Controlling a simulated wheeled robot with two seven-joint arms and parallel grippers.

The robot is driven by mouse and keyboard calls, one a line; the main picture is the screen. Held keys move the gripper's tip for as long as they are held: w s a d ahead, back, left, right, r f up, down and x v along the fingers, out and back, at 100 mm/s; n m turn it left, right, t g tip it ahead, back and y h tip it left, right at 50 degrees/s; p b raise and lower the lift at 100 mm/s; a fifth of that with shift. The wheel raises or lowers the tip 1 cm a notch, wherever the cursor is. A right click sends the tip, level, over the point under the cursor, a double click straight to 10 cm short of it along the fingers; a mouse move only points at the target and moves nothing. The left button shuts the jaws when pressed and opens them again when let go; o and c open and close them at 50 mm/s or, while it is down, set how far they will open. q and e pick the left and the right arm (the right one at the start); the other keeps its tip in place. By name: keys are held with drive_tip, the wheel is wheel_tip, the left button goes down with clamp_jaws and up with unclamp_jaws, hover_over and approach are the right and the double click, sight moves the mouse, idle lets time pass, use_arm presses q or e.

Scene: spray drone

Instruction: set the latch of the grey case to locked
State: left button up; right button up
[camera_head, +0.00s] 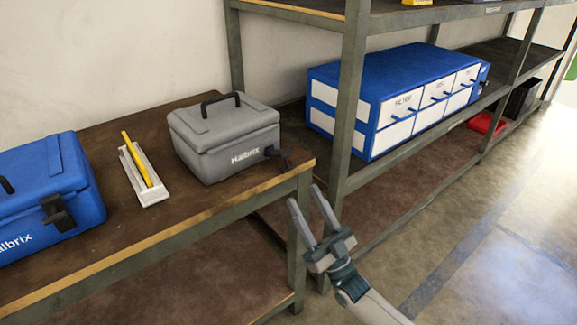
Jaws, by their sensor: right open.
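The grey case (223,133) stands upright on the brown table near its right end, lid closed, with a black handle on top and "Halbrix" on its front. Its dark latch (277,156) is at the right of the front face and sticks outward; its exact setting is too small to tell. My right gripper (306,201) is open and empty, its two fingers pointing up. In the picture it lies below and right of the case, in front of the table's corner leg, apart from the latch. My left gripper is not in view.
A blue case (45,190) with a black latch stands at the table's left. A white tray (155,192) holding a yellow stick (137,160) lies between the cases. A metal shelf rack with a blue drawer cabinet (372,82) stands right of the table. Open floor lies at right.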

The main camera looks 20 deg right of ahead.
sight(288, 165)
drive_tip(key=x, duration=0.9)
drive_tip(key=shift+w+a+r+p, duration=0.1)
drive_tip(key=shift+w+r+p, duration=0.1)
drive_tip(key=shift+p, duration=0.2)
clamp_jaws()
